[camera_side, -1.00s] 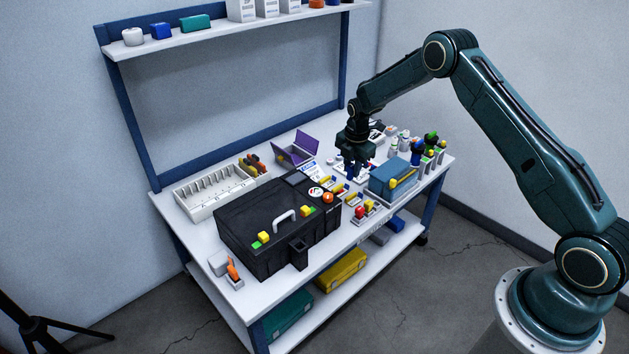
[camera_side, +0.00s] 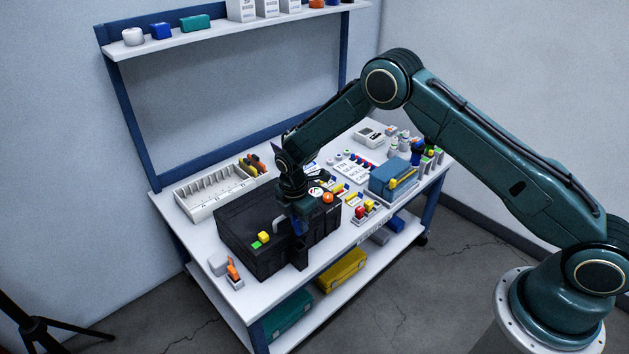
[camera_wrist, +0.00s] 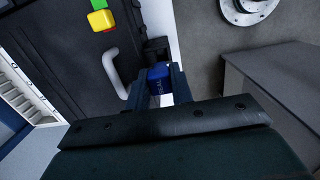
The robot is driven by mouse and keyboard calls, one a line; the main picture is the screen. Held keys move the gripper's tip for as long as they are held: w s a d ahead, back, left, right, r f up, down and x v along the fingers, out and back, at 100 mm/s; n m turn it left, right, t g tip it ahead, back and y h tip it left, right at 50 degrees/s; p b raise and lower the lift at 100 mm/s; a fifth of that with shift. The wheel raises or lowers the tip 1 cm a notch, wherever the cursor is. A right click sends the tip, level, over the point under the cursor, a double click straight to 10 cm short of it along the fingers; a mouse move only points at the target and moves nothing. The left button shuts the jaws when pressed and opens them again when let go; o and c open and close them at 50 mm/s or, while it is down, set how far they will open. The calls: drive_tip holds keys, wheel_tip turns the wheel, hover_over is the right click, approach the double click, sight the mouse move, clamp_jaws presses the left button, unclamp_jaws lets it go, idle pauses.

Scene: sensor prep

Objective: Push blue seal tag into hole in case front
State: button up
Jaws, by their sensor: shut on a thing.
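My gripper (camera_side: 297,222) is at the front edge of the black case (camera_side: 240,240), near its front latch block (camera_side: 299,254). In the wrist view my gripper (camera_wrist: 164,78) is shut on the blue seal tag (camera_wrist: 158,73), which shows between the two fingers. The case also fills the upper left of the wrist view (camera_wrist: 60,60), with its grey handle (camera_wrist: 113,74) beside the tag. The hole in the case front cannot be made out. Whether the tag touches the case cannot be told.
Yellow and green pieces (camera_side: 262,238) sit on the case lid, with an orange knob (camera_side: 328,197) at its right. A white divided tray (camera_side: 200,203) is behind the case. A blue box (camera_side: 388,178) and several bottles stand right. An orange-handled item (camera_side: 233,270) is at the front left.

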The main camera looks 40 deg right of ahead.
drive_tip(key=shift+f, duration=0.2)
drive_tip(key=shift+f, duration=1.7)
drive_tip(key=shift+f, duration=1.45)
idle(4.7)
